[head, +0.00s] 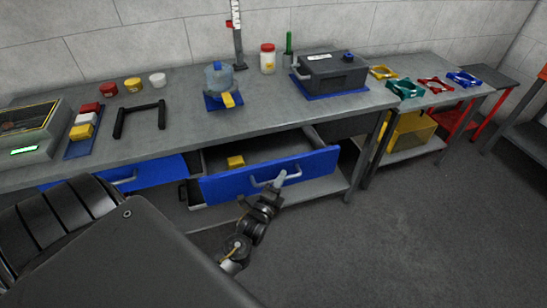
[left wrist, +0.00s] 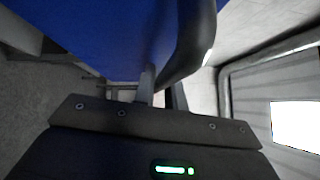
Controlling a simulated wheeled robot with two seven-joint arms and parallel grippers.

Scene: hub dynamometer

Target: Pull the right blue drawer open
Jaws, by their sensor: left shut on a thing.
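The right blue drawer (head: 315,162) under the workbench stands pulled out, its inside showing a yellow block (head: 235,162). Its grey bar handle (head: 258,184) is on the middle of the blue front. My left gripper (head: 279,179) is at this handle and shut on it. In the left wrist view the blue drawer front (left wrist: 75,30) fills the upper left, and the curved handle (left wrist: 190,50) runs down to between the fingers of my left gripper (left wrist: 163,92). The fingertips are partly hidden by the handle. My right gripper is not in view.
The left blue drawer (head: 150,172) is beside it under the workbench (head: 180,107). The floor (head: 420,220) to the right is clear.

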